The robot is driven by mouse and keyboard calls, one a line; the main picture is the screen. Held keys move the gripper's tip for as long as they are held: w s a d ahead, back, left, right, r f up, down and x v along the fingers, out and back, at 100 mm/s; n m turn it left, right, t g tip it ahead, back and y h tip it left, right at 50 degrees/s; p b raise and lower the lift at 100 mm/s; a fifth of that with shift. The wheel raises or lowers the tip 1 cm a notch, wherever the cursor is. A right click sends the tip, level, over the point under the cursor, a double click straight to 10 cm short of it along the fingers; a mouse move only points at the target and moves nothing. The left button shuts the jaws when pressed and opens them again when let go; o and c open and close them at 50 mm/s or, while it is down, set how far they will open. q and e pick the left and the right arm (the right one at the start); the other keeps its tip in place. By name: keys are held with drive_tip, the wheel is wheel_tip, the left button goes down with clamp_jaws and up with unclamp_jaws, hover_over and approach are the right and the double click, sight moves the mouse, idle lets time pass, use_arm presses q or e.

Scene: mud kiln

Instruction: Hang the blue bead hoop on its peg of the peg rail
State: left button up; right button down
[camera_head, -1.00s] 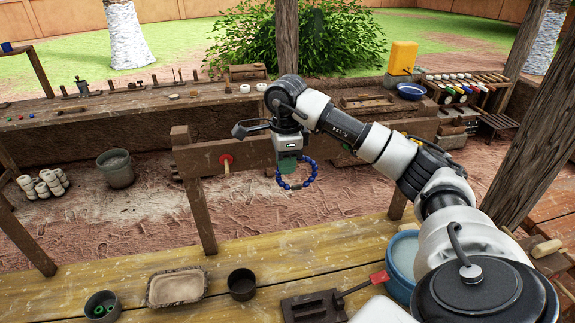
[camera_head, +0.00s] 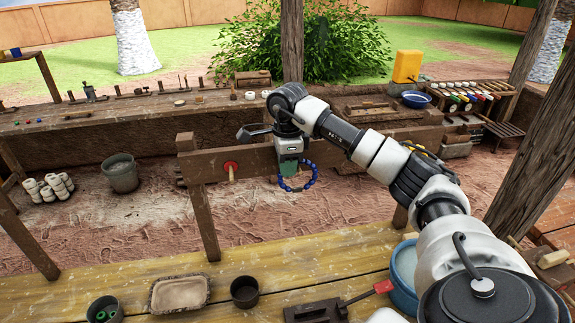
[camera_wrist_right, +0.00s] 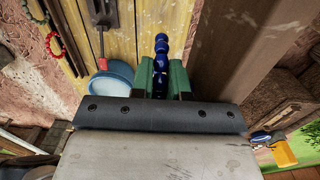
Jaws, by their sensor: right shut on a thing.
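The blue bead hoop (camera_head: 311,178) hangs below my right gripper (camera_head: 289,168), which is shut on it. In the right wrist view, the hoop (camera_wrist_right: 161,47) shows edge-on as a short row of blue beads between the green fingers of the gripper (camera_wrist_right: 161,82). The peg rail (camera_head: 250,160) is a brown wooden beam on posts. A peg with a red base (camera_head: 231,168) sticks out of it, left of the hoop. The hoop appears apart from this peg. The rail behind my gripper and arm is partly hidden, and no blue peg shows.
A red bead hoop (camera_wrist_right: 52,46) and a green one (camera_wrist_right: 43,17) show in the right wrist view. On the near table stand a shallow tray (camera_head: 180,293), a dark cup (camera_head: 244,292) and a blue tub (camera_head: 403,270). A thick wooden post (camera_head: 520,165) rises at right.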

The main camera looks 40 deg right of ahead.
idle(0.3)
drive_tip(key=c, duration=1)
unclamp_jaws()
drive_tip(key=shift+c, duration=0.2)
wheel_tip(320, 180, up, 5)
drive_tip(key=shift+r+b, duration=0.1)
drive_tip(key=shift+b, duration=0.95)
wheel_tip(320, 180, up, 6)
drive_tip(key=shift+d+f+p, duration=0.1)
drive_tip(key=shift+f+p, duration=0.1)
drive_tip(key=shift+p, duration=0.5)
